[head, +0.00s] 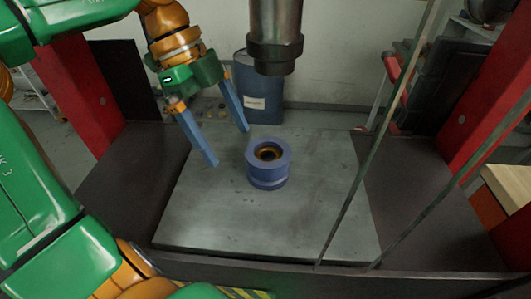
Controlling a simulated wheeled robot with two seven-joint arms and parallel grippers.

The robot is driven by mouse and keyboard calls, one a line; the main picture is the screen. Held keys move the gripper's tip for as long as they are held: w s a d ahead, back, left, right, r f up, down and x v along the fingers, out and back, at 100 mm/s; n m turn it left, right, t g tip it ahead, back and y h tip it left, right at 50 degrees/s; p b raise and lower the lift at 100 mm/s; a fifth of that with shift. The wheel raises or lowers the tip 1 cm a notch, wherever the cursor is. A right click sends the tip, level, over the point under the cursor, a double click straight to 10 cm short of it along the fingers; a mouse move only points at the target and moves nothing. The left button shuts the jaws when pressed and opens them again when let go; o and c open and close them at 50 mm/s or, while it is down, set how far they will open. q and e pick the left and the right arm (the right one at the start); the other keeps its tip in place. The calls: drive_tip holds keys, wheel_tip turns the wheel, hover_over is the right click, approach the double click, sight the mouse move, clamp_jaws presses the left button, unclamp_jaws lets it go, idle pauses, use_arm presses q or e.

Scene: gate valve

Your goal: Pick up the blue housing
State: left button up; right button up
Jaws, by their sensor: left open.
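The blue housing (268,172) is a short, round, blue-grey ring-shaped part standing upright on the grey metal plate (210,225). Its top opening shows an orange-brown inner ring and a dark hole. My left gripper (228,146) is green and orange with two long blue fingers, spread wide apart and empty. It is just left of and behind the housing in the head view, apart from it. My right gripper is not in view.
A dark press ram (275,45) hangs above the plate, behind the housing. Red press columns (80,85) stand at both sides. Thin rods or panel edges cross the right side. A blue drum (259,98) stands behind. The plate around the housing is clear.

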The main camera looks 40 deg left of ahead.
sight(269, 155)
use_arm(q)
drive_tip(key=d, duration=0.3)
drive_tip(key=shift+d+r, duration=0.2)
drive_tip(key=d, duration=0.1)
drive_tip(key=w+d+f+p, duration=0.1)
drive_tip(key=d, duration=0.1)
drive_tip(key=d+p, duration=0.1)
drive_tip(key=shift+w+d+f, duration=0.15)
drive_tip(key=shift+d, duration=0.15)
drive_tip(key=shift+d+f, duration=0.1)
clamp_jaws()
